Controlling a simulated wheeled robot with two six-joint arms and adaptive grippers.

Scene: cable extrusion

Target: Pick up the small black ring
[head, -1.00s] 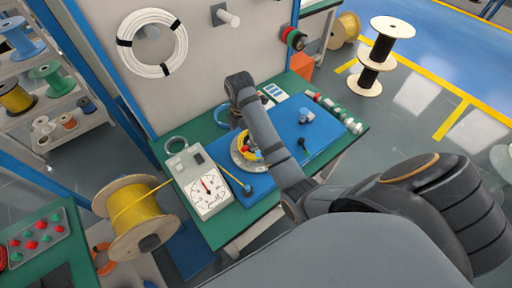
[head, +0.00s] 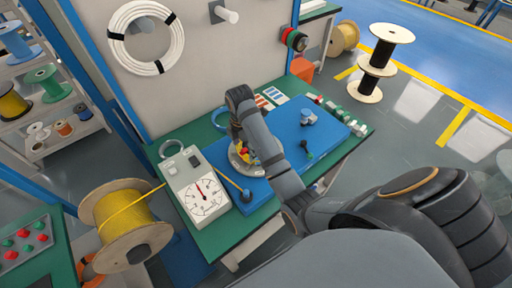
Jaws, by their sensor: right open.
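My right arm reaches in from the lower right and bends down over the workbench. My right gripper (head: 243,150) is open above a round metal plate (head: 236,164) with yellow and red parts on it, at the left part of the blue mat (head: 285,165). The forearm hides much of the gripper and plate. I cannot make out the small black ring for certain. A small black object (head: 308,154) lies on the mat to the right of the arm, too small to identify. My left gripper is out of view.
A dial gauge box (head: 199,192) stands left of the mat, with a dark-tipped rod (head: 238,188) beside it. A grey-blue part (head: 308,117) and several small connectors (head: 340,113) are at the right. A yellow cable spool (head: 126,222) stands at the lower left.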

